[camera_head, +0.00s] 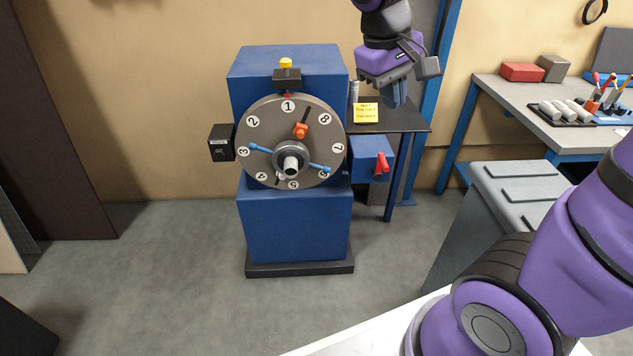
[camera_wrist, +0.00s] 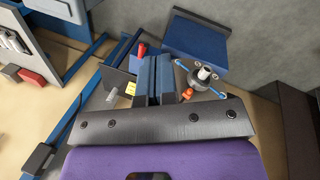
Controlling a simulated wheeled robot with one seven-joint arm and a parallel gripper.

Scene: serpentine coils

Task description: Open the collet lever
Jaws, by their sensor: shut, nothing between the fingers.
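A blue machine (camera_head: 295,222) carries a round grey dial plate (camera_head: 262,122) with numbered white discs. At its middle a grey collet hub (camera_head: 290,160) has a pale protruding nose. A thin blue two-ended lever with ball ends (camera_head: 320,168) crosses behind the hub, sloping down to the right; it also shows in the wrist view (camera_wrist: 219,93). A red lever (camera_head: 381,163) sits on a blue side box right of the dial, and shows in the wrist view (camera_wrist: 141,49). I cannot tell which is the collet lever. My gripper (camera_head: 396,103) is shut and empty, above and right of the dial, apart from both levers.
An orange knob (camera_head: 300,130) is on the dial. A black box (camera_head: 221,142) juts out at its left. A small dark shelf (camera_head: 400,120) with a yellow note (camera_head: 366,113) lies below my gripper. A workbench (camera_head: 500,95) and grey cabinet (camera_head: 480,215) stand right. Floor in front is clear.

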